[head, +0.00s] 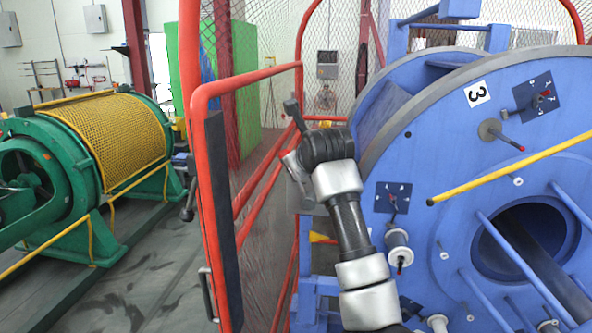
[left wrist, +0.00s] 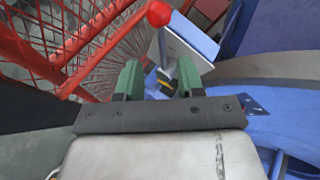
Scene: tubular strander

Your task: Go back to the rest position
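One arm rises from the bottom middle of the head view between the red mesh gate and the blue strander wheel. I take it as my left arm, as the left wrist view has the same surroundings. Its gripper (head: 294,115) is at the upper end, with the fingers partly hidden. In the left wrist view my left gripper (left wrist: 160,80) has two green-padded fingers with a gap between them. A thin lever with a red ball knob (left wrist: 159,14) shows beyond and between them; I cannot tell whether they touch it. My right gripper is not in view.
The red mesh gate (head: 207,180) stands close left of the arm. The large blue wheel (head: 450,120), marked 3, with knobs and a yellow bar (head: 515,167), is close on the right. A green machine with yellow mesh (head: 115,135) stands far left, with open floor (head: 150,270) before it.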

